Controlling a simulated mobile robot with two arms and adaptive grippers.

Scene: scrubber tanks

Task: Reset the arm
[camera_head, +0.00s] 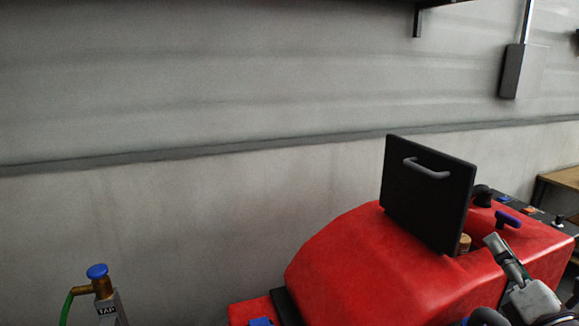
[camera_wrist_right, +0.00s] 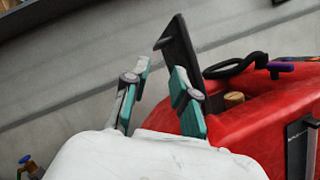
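My right gripper (camera_head: 497,245) is at the lower right of the head view, in front of the red scrubber tank (camera_head: 350,260). In the right wrist view my right gripper (camera_wrist_right: 163,78) shows two teal-padded fingers spread apart with nothing between them. The black lid (camera_head: 430,192) with a grey handle stands raised on top of the tank, behind and left of the gripper in the head view. The lid also shows edge-on in the right wrist view (camera_wrist_right: 176,50), behind the fingers. My left gripper is in neither view.
A brass tap (camera_head: 102,286) with a blue knob and green hose stands at the lower left. A brown cap (camera_wrist_right: 234,99) sits in the tank opening. A grey wall (camera_head: 200,100) runs behind. A wooden bench (camera_head: 562,178) is at the far right.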

